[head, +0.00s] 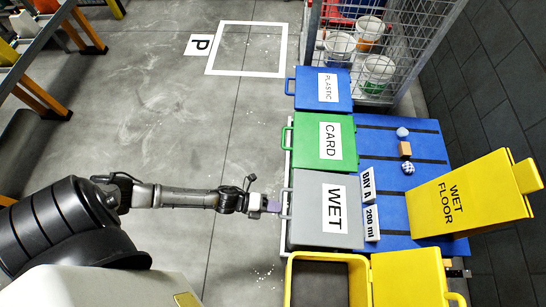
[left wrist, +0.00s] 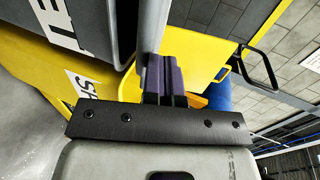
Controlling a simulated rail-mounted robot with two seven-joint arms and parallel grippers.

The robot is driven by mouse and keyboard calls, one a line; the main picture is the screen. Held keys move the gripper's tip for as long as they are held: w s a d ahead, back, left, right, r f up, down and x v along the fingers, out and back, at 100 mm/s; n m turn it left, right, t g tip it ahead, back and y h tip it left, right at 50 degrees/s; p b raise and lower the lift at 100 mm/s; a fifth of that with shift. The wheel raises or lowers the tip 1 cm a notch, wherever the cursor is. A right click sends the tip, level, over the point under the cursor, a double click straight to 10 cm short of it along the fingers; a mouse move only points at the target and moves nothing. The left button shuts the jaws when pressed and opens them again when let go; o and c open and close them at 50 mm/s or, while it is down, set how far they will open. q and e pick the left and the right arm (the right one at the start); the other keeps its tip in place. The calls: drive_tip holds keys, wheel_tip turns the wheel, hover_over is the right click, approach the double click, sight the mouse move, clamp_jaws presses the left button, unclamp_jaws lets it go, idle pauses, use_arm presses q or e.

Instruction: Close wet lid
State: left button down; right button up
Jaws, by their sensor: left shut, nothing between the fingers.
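The grey WET lid (head: 313,232) lies flat over its bin, between the green CARD lid and a yellow bin. Its handle (head: 285,205) sticks out on the left side. My left gripper (head: 272,207) is at that handle, with its purple fingers shut and nothing held. In the left wrist view, the fingers (left wrist: 165,82) are right by a grey bar, and the WET lid (left wrist: 97,22) shows at upper left. I cannot tell whether the fingers touch the bar. My right gripper is not in view.
The green CARD lid (head: 304,140) and blue PLASTIC lid (head: 308,88) are down. The yellow bin (head: 293,282) is open, its lid (head: 410,280) folded right. A yellow wet-floor sign (head: 470,205) stands at right. A wire cage (head: 400,60) with pails is behind.

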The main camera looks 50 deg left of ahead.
use_arm(q)
wheel_tip(320, 180, down, 6)
drive_tip(key=a+b, duration=0.1)
drive_tip(key=b, duration=0.3)
drive_tip(key=shift+s+b, duration=0.3)
drive_tip(key=shift+s, duration=0.1)
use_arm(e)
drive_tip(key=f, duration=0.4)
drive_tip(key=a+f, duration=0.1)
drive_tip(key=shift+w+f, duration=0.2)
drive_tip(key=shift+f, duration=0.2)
use_arm(q)
drive_tip(key=shift+s+f, duration=0.1)
drive_tip(key=shift+f, duration=0.1)
wheel_tip(320, 180, up, 6)
drive_tip(key=p, duration=0.5)
drive_tip(key=s+a, duration=0.7)
drive_tip(key=shift+a+r+p, duration=0.2)
drive_tip(key=shift+r+p, duration=0.1)
drive_tip(key=shift+p, duration=0.15)
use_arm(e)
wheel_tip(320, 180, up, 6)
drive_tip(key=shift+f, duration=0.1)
use_arm(q)
drive_tip(key=shift+t+h, duration=0.3)
